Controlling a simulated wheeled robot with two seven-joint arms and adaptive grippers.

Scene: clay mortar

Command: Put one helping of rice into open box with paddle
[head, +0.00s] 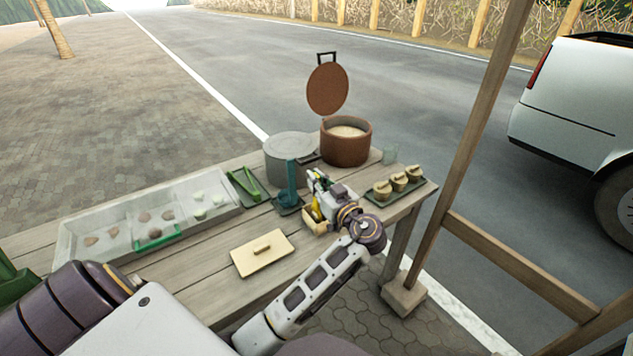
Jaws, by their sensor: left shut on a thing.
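My left gripper (314,182) is over the table in front of the rice pot (346,152). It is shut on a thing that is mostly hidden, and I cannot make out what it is. The brown pot is open, with its round lid (327,89) raised and pale rice (346,131) inside. The open wooden box (316,224) stands just below the gripper, partly covered by it, with something yellow (316,209) at its back. A light wooden lid (262,254) lies flat to the left of the box. I cannot pick out the paddle for sure. My right gripper is not in view.
A teal upright piece (291,178) stands close left of the gripper, before a grey lidded pot (288,147). A green-filled tray (244,184) and a clear case (88,249) are at left. A dark tray (388,199) of filled cups is at right. Bare planks surround the lid.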

